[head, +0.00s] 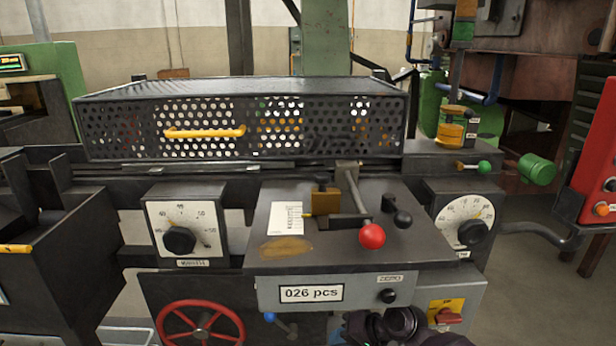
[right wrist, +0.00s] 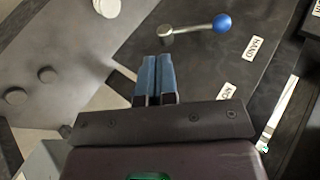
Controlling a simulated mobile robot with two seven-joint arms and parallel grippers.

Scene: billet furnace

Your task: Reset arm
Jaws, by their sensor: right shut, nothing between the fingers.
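My right gripper (right wrist: 156,78) shows in the right wrist view with its two blue fingers together and nothing between them. In the head view only dark parts of my right arm show at the bottom edge, below the counter panel; the fingertips are not clear there. A lever with a blue ball knob (right wrist: 222,22) lies beyond the fingertips, apart from them. A blue knob also shows low in the head view (head: 270,317). A lever with a red ball knob (head: 372,236) stands on the sloped control desk (head: 400,247). My left gripper is not in view.
A perforated guard with a yellow handle (head: 205,132) spans the back. Dials flank the desk, left (head: 180,240) and right (head: 472,232). A counter panel (head: 311,293) reads "026 pcs". A red handwheel (head: 200,325) is at lower left. Open floor shows at right.

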